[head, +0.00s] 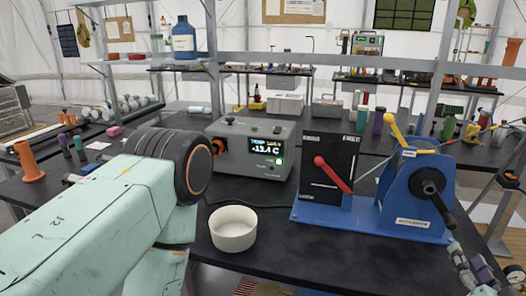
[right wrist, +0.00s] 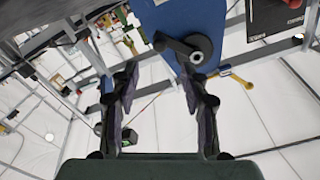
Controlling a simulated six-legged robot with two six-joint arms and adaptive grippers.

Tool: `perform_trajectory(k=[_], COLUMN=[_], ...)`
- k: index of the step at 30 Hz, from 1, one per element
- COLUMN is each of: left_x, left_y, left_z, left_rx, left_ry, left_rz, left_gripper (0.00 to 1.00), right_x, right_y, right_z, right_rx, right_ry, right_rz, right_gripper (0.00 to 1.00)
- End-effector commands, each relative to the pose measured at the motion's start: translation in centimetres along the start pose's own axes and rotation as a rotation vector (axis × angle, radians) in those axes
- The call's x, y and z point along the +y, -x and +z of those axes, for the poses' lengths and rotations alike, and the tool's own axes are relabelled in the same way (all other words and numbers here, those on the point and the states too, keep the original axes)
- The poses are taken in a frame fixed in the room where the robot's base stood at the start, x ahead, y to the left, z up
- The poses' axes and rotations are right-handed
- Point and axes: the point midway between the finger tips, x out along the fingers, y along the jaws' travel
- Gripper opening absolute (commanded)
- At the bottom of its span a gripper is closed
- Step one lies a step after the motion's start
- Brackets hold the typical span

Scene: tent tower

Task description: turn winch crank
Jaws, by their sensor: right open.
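The blue winch (head: 408,190) stands on a blue base plate at the right of the dark table in the head view. Its black crank (head: 432,190) is on the near side, with the arm and grip slanting down to the right. In the right wrist view the blue winch plate (right wrist: 185,15) and the black crank (right wrist: 178,44) show ahead of the fingers. My right gripper (head: 472,268) is at the lower right of the head view, below the crank. In the right wrist view its fingers (right wrist: 160,90) are spread, with nothing between them. My left gripper is not visible; only my left arm shows.
A black panel with a red lever (head: 333,172) stands beside the winch on the same base. A white bowl (head: 233,230) and a grey display box (head: 262,145) are to the left. The front of the table near the winch is clear.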

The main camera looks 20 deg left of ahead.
Motion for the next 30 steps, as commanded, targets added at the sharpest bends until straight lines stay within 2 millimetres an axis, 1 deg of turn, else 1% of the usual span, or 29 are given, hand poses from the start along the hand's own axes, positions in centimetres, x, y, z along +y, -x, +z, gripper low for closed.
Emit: perform_trajectory(k=[5,8,15,18,23,26,30], left_x=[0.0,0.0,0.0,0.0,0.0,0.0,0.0], left_y=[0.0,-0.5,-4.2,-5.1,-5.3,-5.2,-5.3], left_z=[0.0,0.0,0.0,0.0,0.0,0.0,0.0], left_rx=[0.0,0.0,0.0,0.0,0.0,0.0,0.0], left_ry=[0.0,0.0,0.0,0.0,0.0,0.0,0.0], left_rz=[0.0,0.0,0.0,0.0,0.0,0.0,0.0], left_gripper=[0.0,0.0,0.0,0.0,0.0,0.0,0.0], right_x=[0.0,0.0,0.0,-0.1,-0.2,-0.2,-0.2], right_y=[0.0,-0.2,-2.4,-3.0,-3.8,-5.0,-7.3], right_z=[0.0,0.1,0.5,0.4,0.1,-0.1,-0.1], right_rx=[0.0,0.002,0.014,0.018,0.02,0.021,0.022], right_ry=[0.0,-0.013,-0.183,-0.243,-0.279,-0.279,-0.277], right_rz=[0.0,0.0,0.017,0.024,0.03,0.029,0.029], right_gripper=[0.45,0.45,0.45,0.45,0.45,0.45,0.45])
